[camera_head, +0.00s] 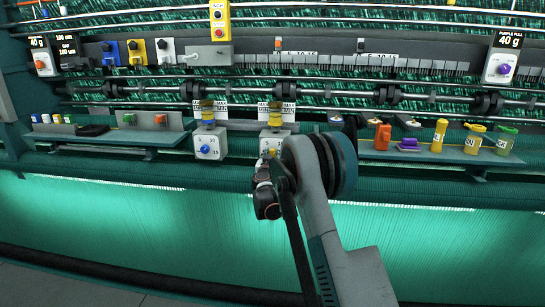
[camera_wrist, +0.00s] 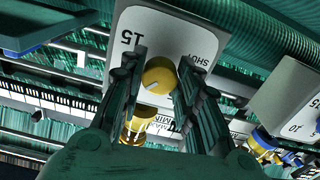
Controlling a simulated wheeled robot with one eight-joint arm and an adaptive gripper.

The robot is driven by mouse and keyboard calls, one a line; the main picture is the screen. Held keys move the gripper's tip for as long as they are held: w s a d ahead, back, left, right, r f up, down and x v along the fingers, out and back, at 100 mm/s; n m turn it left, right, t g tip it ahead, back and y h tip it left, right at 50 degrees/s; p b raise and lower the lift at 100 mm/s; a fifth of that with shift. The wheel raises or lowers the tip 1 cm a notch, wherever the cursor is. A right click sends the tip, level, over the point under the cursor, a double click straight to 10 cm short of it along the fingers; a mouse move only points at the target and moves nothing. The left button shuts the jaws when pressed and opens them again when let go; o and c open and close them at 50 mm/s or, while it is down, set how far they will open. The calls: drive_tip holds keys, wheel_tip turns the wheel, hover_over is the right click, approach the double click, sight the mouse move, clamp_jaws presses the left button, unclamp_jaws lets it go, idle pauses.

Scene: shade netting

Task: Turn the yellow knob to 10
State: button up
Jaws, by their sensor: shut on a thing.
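The yellow knob (camera_wrist: 158,75) sits on the face of a pale dial box (camera_wrist: 170,30), between the two fingers of my gripper (camera_wrist: 158,85) in the wrist view. My gripper is shut on the knob. A thin pale pointer line shows on the knob. The printed marks "15" and "SHOT" are readable on the plate; other numbers are hidden by my fingers. In the head view, the dial box (camera_head: 283,132) stands near the middle, with my gripper (camera_head: 267,160) at its front and hiding much of its face.
A similar box with a blue knob (camera_head: 207,147) stands just left; its blue knob (camera_wrist: 262,138) also shows in the wrist view. A shelf at right (camera_head: 440,153) holds an orange block (camera_head: 382,137), a purple item (camera_head: 409,145) and yellow containers (camera_head: 474,139). Green netting hangs below.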

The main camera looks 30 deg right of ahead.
drive_tip(key=shift+f, duration=0.1)
drive_tip(key=o, duration=1.1)
drive_tip(key=shift+s+a, duration=0.1)
drive_tip(key=v, duration=1.1)
drive_tip(key=shift+s+a, duration=0.2)
drive_tip(key=shift+s, duration=0.1)
